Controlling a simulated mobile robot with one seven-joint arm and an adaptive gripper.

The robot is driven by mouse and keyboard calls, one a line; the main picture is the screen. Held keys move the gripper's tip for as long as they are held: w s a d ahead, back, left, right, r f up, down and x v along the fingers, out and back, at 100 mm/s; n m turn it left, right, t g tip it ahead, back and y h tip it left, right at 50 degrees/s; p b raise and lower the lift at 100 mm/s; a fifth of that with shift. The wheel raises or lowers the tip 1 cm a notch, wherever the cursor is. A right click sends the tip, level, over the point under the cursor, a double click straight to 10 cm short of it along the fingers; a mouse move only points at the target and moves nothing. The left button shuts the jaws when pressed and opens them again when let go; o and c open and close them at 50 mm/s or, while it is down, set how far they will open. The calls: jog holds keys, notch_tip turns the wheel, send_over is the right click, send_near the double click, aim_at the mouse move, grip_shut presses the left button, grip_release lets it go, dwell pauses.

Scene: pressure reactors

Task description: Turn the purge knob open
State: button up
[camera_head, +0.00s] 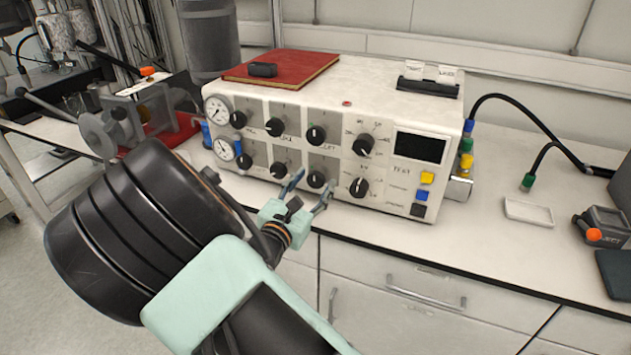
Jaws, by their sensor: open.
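The white control box (384,115) stands on the bench with two rows of black knobs on its front. The labels are too small to read, so I cannot tell which is the purge knob. My gripper (315,179) is open and empty, reaching toward the lower row. In the picture its two fingertips lie on either side of a lower-row knob (316,179), with another lower-row knob (279,170) just left of the left finger. I cannot tell how far the fingers are from the panel or whether they touch it. Upper-row knobs (316,135) are above the gripper.
Two gauges (217,108) sit on the box's left end, and a dark screen (419,147) and coloured buttons (427,178) at its right. A red book (300,66) lies on top. Cables (530,117) run at the right. The bench front (420,240) is clear.

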jog(key=shift+w+d, duration=0.2)
jog(key=shift+w, duration=0.4)
jog(key=c, duration=1.2)
jog(key=shift+r, duration=0.1)
